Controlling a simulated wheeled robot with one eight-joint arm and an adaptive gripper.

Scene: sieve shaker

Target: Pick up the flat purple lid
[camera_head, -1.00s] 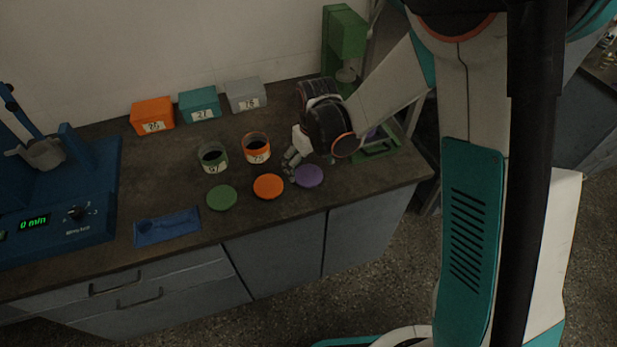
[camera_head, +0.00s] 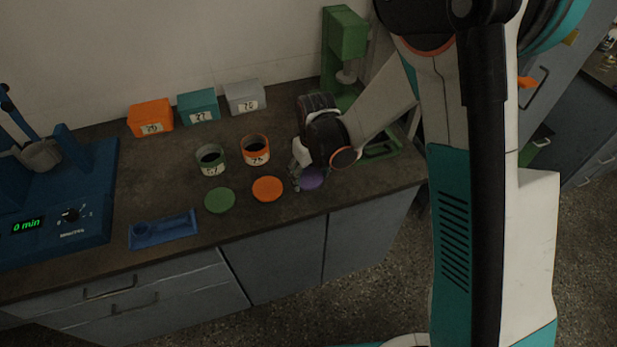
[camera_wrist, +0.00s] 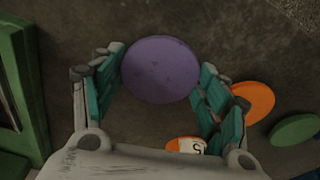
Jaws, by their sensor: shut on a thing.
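The flat purple lid (camera_head: 314,179) is a round disc near the front edge of the bench, partly covered by my gripper in the head view. In the wrist view the purple lid (camera_wrist: 160,70) sits between the two teal-padded fingers of my gripper (camera_wrist: 158,73). The fingers are shut on its sides. In the head view my gripper (camera_head: 298,178) is low over the bench at the lid. I cannot tell whether the lid is clear of the bench top.
An orange lid (camera_head: 267,189) and a green lid (camera_head: 220,200) lie to the left. Two labelled jars, orange (camera_head: 255,150) and green (camera_head: 211,160), stand behind them. A green press (camera_head: 345,45) stands at the back right. A blue tray (camera_head: 163,229) is far left.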

